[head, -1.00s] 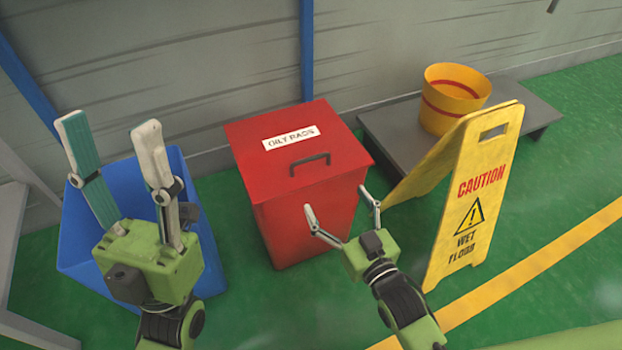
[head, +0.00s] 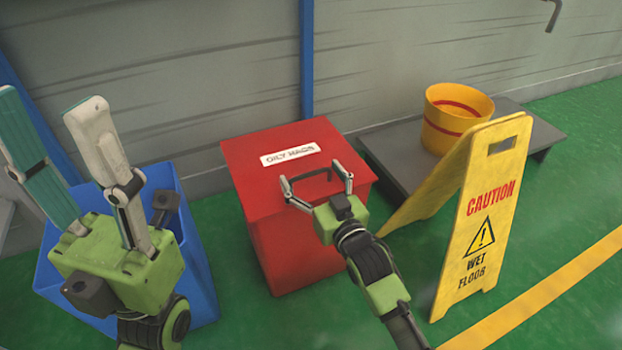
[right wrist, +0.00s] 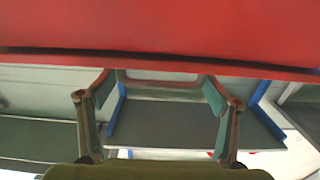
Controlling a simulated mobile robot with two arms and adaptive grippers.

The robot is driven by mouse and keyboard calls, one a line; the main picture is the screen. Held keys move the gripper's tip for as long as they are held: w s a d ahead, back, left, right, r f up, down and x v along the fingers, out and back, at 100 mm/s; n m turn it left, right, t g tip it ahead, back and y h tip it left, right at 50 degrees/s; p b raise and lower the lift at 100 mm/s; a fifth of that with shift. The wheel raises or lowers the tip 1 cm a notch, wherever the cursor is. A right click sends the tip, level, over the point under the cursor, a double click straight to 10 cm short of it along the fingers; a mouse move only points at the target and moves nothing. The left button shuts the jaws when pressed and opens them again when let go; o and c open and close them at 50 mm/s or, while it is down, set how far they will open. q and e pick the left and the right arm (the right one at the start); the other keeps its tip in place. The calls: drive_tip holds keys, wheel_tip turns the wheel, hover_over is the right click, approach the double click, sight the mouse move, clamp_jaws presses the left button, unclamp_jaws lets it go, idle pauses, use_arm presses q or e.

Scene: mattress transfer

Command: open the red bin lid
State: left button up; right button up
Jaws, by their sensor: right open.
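The red bin (head: 285,240) stands on the green floor with its lid (head: 250,178) shut and lying flat. The lid has a white label reading "OILY RAGS" and a dark handle (head: 310,175) near its front edge. My right gripper (head: 315,177) is open at the handle, with one fingertip near each end of it. I cannot tell whether the fingers touch the handle. In the right wrist view, the red bin surface (right wrist: 160,28) fills the top and the open right gripper (right wrist: 158,88) shows below it. My left gripper (head: 48,98) is open and empty above the blue bin, left of the red bin.
A blue bin (head: 203,240) stands left of the red bin. A yellow wet-floor sign (head: 480,225) stands to the right. A yellow bucket (head: 450,125) sits on a low grey platform (head: 530,130). The wall with a blue post (head: 306,60) is close behind the red bin.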

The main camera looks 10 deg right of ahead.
drive_tip(key=shift+w+a, duration=0.1)
drive_tip(key=shift+w, duration=0.15)
drive_tip(key=c, duration=1.3)
drive_tip(key=shift+r, duration=0.1)
drive_tip(key=shift+r, duration=0.1)
drive_tip(key=shift+r+p, duration=0.1)
drive_tip(key=shift+p, duration=0.3)
